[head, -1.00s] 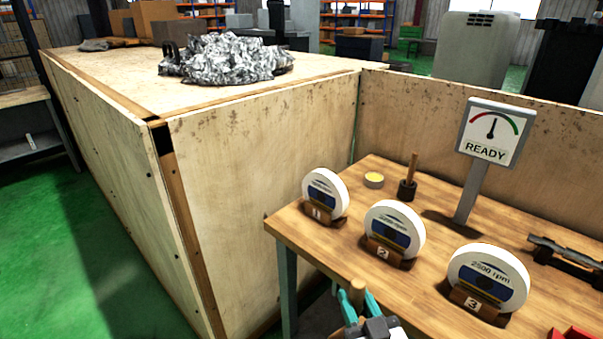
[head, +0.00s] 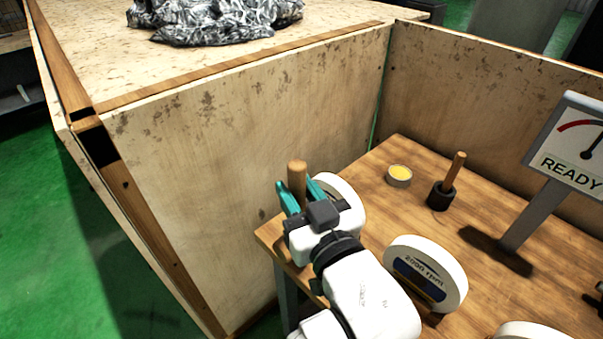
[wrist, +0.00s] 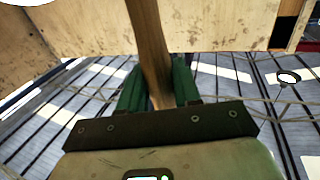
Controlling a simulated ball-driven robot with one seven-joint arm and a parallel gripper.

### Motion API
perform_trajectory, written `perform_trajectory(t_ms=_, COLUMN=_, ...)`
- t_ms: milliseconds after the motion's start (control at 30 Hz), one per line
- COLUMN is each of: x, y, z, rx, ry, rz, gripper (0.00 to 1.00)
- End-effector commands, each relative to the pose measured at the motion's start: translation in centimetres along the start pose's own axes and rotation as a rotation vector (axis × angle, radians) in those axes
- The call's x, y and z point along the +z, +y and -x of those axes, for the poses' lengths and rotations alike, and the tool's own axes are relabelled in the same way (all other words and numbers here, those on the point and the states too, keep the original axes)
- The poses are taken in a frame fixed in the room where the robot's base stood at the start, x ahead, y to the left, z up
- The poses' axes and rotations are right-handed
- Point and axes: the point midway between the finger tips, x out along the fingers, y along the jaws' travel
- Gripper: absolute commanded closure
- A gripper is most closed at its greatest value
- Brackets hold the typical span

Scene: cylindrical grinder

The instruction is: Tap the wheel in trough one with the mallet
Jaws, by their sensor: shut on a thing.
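My gripper (head: 300,194) is shut on a round wooden handle (head: 297,174), which I take as the mallet's. The handle stands up between the teal fingers; no mallet head can be made out. In the wrist view the handle (wrist: 149,50) runs up from between the fingers. The wheel in trough one (head: 347,192) is a white disc at the table's near left corner. My gripper overlaps it in the head view and hides most of it and its trough. I cannot tell whether the mallet touches the wheel.
A second white wheel (head: 430,262) stands to the right, with another at the bottom edge. A yellow-topped tin (head: 399,175), a black pot-like thing with a wooden stick (head: 441,195) and the READY sign (head: 570,150) stand behind. A wooden panel (head: 240,150) rises left of the table (head: 375,215).

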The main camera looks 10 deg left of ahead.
Motion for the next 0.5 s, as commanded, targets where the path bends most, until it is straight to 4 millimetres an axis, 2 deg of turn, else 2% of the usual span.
perform_trajectory(t_ms=500, x=0.0, y=4.4, z=-1.4, rx=0.003, ry=0.002, rz=-0.001, gripper=1.00)
